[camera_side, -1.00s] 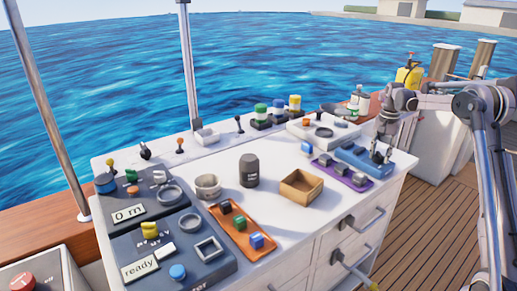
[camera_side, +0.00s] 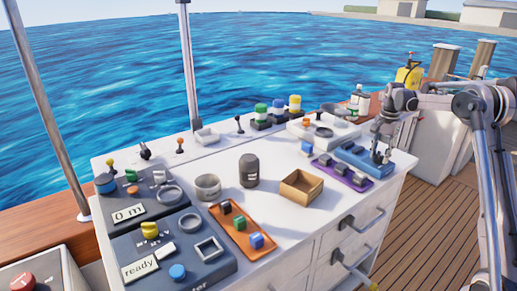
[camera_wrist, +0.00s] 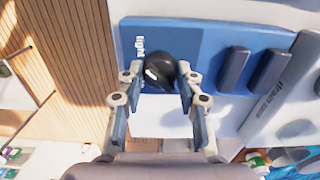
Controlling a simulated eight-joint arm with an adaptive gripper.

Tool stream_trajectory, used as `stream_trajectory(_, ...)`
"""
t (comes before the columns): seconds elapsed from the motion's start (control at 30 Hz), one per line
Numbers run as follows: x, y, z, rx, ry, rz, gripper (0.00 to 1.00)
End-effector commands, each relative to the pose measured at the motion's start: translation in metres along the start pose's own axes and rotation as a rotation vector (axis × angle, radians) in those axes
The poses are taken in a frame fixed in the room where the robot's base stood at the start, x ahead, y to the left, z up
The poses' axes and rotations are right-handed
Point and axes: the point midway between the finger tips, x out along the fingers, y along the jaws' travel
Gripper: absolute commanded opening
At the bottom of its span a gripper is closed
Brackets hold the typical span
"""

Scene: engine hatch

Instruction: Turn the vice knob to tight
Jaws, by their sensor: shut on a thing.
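The blue vice (camera_side: 352,157) sits at the right end of the white counter; its blue base (camera_wrist: 210,45) fills the top of the wrist view. Its round black knob (camera_wrist: 160,72) has a white mark and sits beside white lettering, partly cut off by the knob and my finger. My gripper (camera_wrist: 161,78) is shut on the knob, one fingertip on each side. In the side view my gripper (camera_side: 381,158) points down at the vice's right end, and the knob is hidden there.
A purple tray with blocks (camera_side: 345,177) lies just in front of the vice. An open wooden box (camera_side: 301,188) and a dark canister (camera_side: 249,170) stand farther left. Grey dark-lettered equipment (camera_wrist: 285,95) lies beside the vice in the wrist view.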

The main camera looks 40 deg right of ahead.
Motion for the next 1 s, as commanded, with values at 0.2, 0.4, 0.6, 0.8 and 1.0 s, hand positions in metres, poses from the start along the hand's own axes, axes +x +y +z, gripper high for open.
stream_trajectory(0.2, 0.0, 0.0, 0.0, -0.001, 0.001, 0.0, 0.58)
stream_trajectory(0.4, 0.0, 0.0, 0.0, -0.001, 0.0, 0.0, 0.58)
stream_trajectory(0.6, -0.015, 0.0, 0.0, -0.001, 0.0, 0.0, 0.58)
stream_trajectory(0.8, -0.052, 0.0, 0.0, -0.001, 0.0, 0.0, 0.58)
stream_trajectory(1.0, -0.088, 0.0, 0.0, -0.001, 0.0, 0.0, 0.58)
